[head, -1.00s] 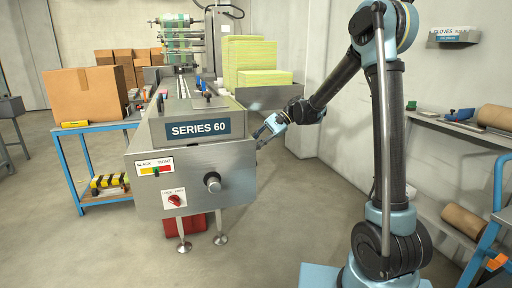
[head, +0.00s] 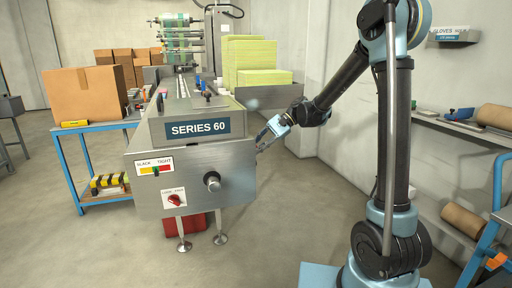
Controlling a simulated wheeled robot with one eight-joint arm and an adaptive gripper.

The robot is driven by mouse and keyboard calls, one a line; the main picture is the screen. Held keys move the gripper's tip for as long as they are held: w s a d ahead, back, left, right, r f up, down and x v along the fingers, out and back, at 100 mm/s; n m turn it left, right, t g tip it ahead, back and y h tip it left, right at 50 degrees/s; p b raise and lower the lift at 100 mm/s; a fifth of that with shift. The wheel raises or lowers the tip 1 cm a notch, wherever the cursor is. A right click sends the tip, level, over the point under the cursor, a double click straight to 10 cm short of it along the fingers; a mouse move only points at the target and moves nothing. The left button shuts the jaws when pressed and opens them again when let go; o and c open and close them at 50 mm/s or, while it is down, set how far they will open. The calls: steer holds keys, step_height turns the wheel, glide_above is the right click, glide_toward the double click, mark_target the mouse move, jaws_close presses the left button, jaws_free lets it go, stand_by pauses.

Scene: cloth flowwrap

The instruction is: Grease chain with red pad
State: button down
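The flow-wrap machine marked SERIES 60 (head: 235,185) stands in the middle of the head view. My gripper (head: 261,146) is at the right side of its front end, close to the side wall. Its fingers are small and partly lost against the machine, so I cannot tell whether they touch it, are open, or hold anything. I cannot make out a chain or a red pad.
A blue-framed table (head: 104,127) with a large carton (head: 84,94) stands at left. Yellow-green stacks (head: 262,78) rest on the machine's right-hand tray. A red object (head: 184,223) lies beneath the machine. A wall shelf (head: 455,127) is at right. The floor in front is clear.

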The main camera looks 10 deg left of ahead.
steer(key=shift+w+d, duration=0.5)
steer(key=shift+d, duration=0.35)
steer(key=shift+w+d, duration=0.55)
steer(key=shift+d, duration=0.3)
steer(key=shift+w+d, duration=0.5)
steer(key=shift+d, duration=0.35)
steer(key=shift+w+d, duration=0.1)
steer(key=shift+w+d, duration=0.35)
steer(key=shift+d, duration=0.25)
steer(key=shift+w+d, duration=0.35)
steer(key=shift+d, duration=0.25)
steer(key=shift+a, duration=0.1)
steer(key=shift+s+a+r, duration=0.1)
steer(key=shift+s+a, duration=0.6)
steer(key=shift+a, duration=0.4)
steer(key=shift+s+a+f, duration=0.1)
steer(key=shift+s+a, duration=0.55)
steer(key=shift+a, duration=0.4)
steer(key=shift+s+a+r, duration=0.1)
steer(key=shift+s+a, duration=0.6)
steer(key=shift+a, duration=0.4)
steer(key=shift+s+a, duration=0.3)
steer(key=shift+a, duration=0.15)
